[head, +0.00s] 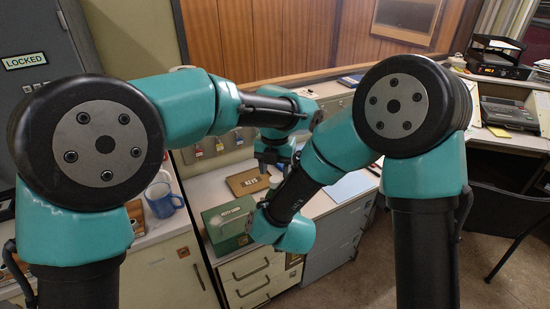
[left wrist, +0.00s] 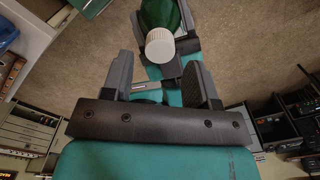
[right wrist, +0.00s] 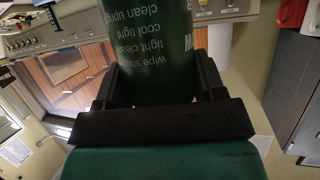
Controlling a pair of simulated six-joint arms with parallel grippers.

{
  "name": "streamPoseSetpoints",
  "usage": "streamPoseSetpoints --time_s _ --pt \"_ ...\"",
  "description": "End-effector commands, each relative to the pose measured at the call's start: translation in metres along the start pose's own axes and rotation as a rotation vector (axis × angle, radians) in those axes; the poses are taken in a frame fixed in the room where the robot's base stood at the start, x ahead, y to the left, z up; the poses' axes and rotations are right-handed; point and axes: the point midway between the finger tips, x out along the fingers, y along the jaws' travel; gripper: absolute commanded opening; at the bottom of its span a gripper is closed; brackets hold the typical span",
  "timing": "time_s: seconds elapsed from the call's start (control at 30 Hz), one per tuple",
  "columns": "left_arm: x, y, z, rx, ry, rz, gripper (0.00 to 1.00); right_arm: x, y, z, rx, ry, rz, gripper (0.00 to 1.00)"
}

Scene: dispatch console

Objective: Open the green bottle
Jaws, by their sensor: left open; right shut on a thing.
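The green bottle (right wrist: 150,50) with pale printed text fills the middle of the right wrist view. My right gripper (right wrist: 158,85) is shut on its body, one finger on each side. In the left wrist view, the bottle's white ribbed cap (left wrist: 160,45) faces the camera, with the green body (left wrist: 162,14) behind it. My left gripper (left wrist: 162,68) is open, its fingers apart. The cap shows between and just beyond the fingertips; I cannot tell if they touch it. In the head view, my left gripper (head: 273,160) points down over the counter; my right arm largely hides the bottle.
A green box (head: 228,222) and a brown "KEYS" tray (head: 248,181) are on the counter (head: 207,188). A blue mug (head: 164,200) stands to the left. A console telephone (head: 508,112) is farther right.

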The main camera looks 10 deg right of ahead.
Motion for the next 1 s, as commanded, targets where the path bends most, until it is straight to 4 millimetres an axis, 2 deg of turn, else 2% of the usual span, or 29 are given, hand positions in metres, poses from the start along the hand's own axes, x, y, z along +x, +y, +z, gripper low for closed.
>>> streamPoseSetpoints --time_s 0.1,0.23,0.6,1.0 --pt "0.017 0.000 0.000 -0.001 0.003 0.000 0.54 0.000 0.000 0.000 0.000 0.001 0.000 0.00" --pt "0.028 0.001 0.000 -0.001 0.002 0.000 0.54 0.000 0.000 0.000 0.000 0.001 0.000 0.00" --pt "0.034 0.000 0.000 -0.001 -0.001 -0.001 0.54 0.000 0.000 0.000 0.000 0.001 0.000 0.00" --pt "0.033 0.000 0.000 -0.001 0.000 0.000 0.17 0.000 0.000 0.000 0.000 0.001 0.000 0.00"
